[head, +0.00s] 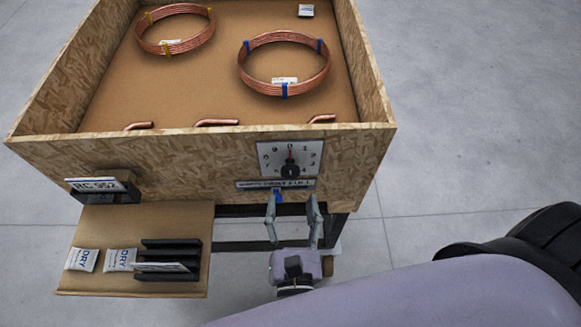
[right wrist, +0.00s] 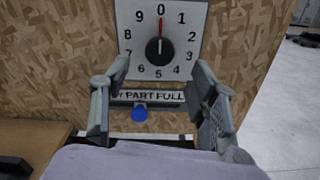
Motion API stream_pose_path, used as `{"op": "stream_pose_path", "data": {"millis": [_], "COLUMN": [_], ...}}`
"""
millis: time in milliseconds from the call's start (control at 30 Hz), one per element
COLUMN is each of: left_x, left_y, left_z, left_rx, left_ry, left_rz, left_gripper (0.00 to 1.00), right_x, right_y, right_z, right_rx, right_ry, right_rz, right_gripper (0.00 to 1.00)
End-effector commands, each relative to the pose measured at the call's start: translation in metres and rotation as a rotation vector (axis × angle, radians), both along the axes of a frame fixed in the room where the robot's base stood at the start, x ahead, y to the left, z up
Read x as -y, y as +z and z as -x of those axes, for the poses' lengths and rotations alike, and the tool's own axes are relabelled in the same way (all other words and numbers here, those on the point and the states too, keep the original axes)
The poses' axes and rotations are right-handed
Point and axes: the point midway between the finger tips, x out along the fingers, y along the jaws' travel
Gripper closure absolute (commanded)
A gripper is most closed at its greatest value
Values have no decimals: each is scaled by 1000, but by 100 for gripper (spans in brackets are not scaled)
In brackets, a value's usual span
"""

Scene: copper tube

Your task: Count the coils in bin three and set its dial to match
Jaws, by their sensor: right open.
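An open-topped chipboard bin (head: 220,165) holds two copper coils lying flat, one at the back left (head: 150,40) with yellow ties and one at the right (head: 244,75) with blue ties. Three bent copper tube ends (head: 217,122) show along its front wall; what they belong to is hidden. The white dial (head: 270,151), marked 0 to 9, is on the bin's front, also in the right wrist view (right wrist: 126,16). Its red pointer is at 0 and its black knob (right wrist: 158,52) faces me. My right gripper (head: 293,200) is open and empty, just below the dial. My left gripper is out of view.
A slider strip reading PART FULL (right wrist: 165,96) with a blue knob (right wrist: 139,113) is below the dial. A card RC 952 (head: 95,184) is in a black holder. A shelf (head: 120,220) bears DRY packets (head: 120,260) and a black rack (head: 165,275). The floor at right is clear.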

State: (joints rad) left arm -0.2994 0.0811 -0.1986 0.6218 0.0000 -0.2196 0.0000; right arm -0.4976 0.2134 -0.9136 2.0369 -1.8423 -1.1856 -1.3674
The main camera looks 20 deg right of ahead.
Motion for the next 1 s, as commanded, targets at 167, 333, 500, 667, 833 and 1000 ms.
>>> {"op": "stream_pose_path", "data": {"millis": [167,333,500,667,833,1000], "left_x": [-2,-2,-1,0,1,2], "left_y": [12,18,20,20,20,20], "left_z": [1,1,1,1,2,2], "left_rx": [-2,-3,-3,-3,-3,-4], "left_ry": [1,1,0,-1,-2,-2], "left_rz": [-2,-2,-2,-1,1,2], "left_gripper": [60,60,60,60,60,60], "right_x": [11,18,22,23,23,22], "right_y": [3,2,0,-1,-1,-1], "right_z": [-38,-64,-76,-79,-79,-78], "right_rx": [4,2,-1,-2,-2,-2], "right_ry": [0,1,1,0,0,0], "right_rz": [2,2,1,-1,-1,-1], "right_gripper": [46,46,46,46,46,58]}}
